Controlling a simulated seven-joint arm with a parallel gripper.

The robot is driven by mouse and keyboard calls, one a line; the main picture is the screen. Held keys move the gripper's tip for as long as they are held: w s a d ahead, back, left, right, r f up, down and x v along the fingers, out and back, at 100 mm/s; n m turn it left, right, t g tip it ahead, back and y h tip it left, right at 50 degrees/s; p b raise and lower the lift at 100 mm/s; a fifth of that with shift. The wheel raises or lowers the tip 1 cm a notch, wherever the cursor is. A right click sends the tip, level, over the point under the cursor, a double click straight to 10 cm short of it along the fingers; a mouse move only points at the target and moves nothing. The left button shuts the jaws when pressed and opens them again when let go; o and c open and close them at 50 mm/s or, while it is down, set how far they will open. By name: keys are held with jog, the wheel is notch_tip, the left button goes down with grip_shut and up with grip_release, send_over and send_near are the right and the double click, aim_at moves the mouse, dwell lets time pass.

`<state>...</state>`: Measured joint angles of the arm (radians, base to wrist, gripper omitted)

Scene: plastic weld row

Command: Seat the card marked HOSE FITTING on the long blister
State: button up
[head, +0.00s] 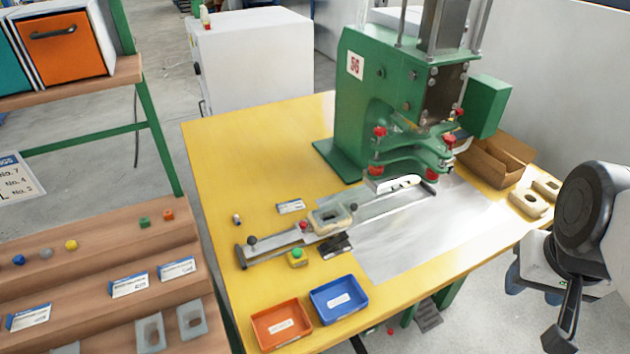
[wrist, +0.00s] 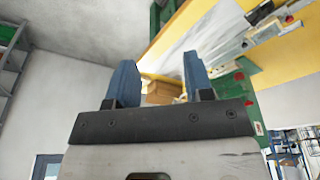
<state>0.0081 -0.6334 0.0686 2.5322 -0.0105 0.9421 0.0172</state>
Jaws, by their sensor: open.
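Several white cards with blue strips lie on the wooden shelf: one card (head: 30,316) at far left, one card (head: 130,285) and one card (head: 177,268) further right. A similar card (head: 291,206) lies on the yellow table. Their print is too small to tell which is HOSE FITTING. Pale clear blisters (head: 191,320) sit on the lowest shelf step; I cannot tell which is the long one. A beige nest (head: 330,217) sits on the slide rail; its contents are unclear. My gripper (wrist: 160,82) is open and empty, with blue fingers, at the table's right side, far from the cards.
A green press (head: 385,95) stands at the back of the yellow table (head: 240,150). Orange bin (head: 281,325) and blue bin (head: 338,300) sit at the front edge. A cardboard box (head: 500,165) and beige nests (head: 530,203) lie at right. A green button (head: 297,255) stands beside the rail.

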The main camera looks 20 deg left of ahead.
dwell(0.4)
jog(key=shift+w, duration=0.1)
jog(key=c, duration=0.4)
jog(key=shift+w+a+r, duration=0.1)
jog(key=shift+w, duration=0.1)
jog(key=shift+c, duration=0.9)
jog(key=w+a+n, duration=0.1)
jog(key=w+a, duration=0.4)
jog(key=w, duration=0.3)
jog(key=w+a+n, duration=0.1)
jog(key=w+a, duration=0.3)
jog(key=w, duration=0.4)
jog(key=w+a+f+n+g, duration=0.1)
jog(key=w+a+f, duration=0.2)
jog(key=w+a, duration=0.35)
jog(key=w+a+f+n, duration=0.1)
jog(key=w+a+f, duration=0.1)
jog(key=w+a, duration=0.5)
jog(key=n+g, duration=0.2)
jog(key=n, duration=0.2)
send_over(277, 206)
notch_tip(277, 206, down, 25)
jog(key=shift+w+f, duration=0.1)
